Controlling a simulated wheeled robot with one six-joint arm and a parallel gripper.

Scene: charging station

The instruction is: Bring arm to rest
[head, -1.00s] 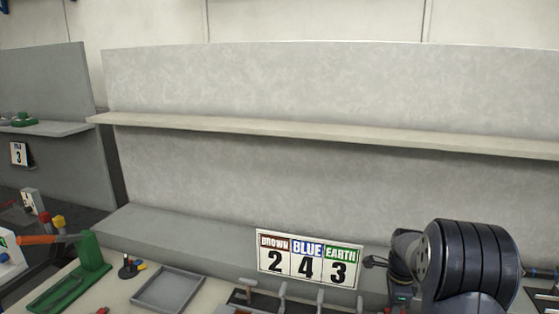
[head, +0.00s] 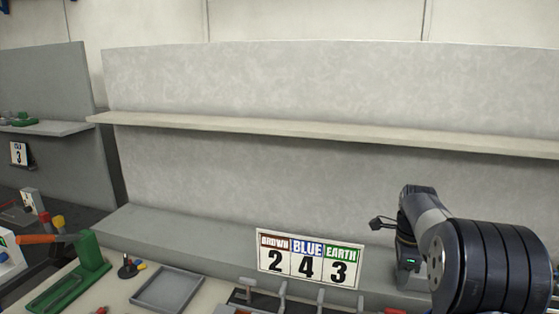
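My arm (head: 490,268) is at the lower right, with thick dark segments and a grey link bent up toward the back panel. A small dark part at its far end, which looks like my gripper (head: 377,223), points left. It is above and to the right of the sign with BROWN 2, BLUE 4, EARTH 3 (head: 310,259), apart from it in the picture. The fingers are too small and dark to tell whether they are open or shut. No held thing can be made out.
A grey tray (head: 168,290) and a green-based tool with an orange handle (head: 90,255) are at the lower left. Several levers stand along the front edge below the sign. A long empty shelf (head: 300,130) crosses the back panel.

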